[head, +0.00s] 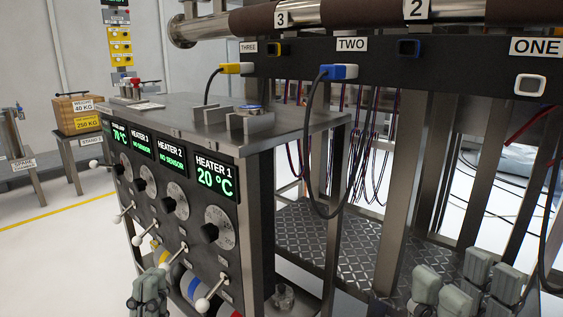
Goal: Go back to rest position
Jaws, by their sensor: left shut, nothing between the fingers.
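My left gripper (150,292) is low in the head view, in front of the heater panel's lower left part. Its grey fingers are together and hold nothing. It is close to the panel's lower levers in the picture; whether it touches one I cannot tell. My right gripper (466,287) is at the bottom right, in front of the diamond-plate platform (310,225). Its grey fingers stand apart with a gap between them, and nothing shows in the gap. Its lower part is cut off by the frame's edge.
The heater panel (173,180) has several dials, white-knobbed levers and green displays; Heater 1 reads 20 °C. A blue plug (340,72) is at TWO and a yellow plug (236,69) at THREE, with hanging cables. ONE's socket (530,85) is empty. Metal posts stand behind my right gripper.

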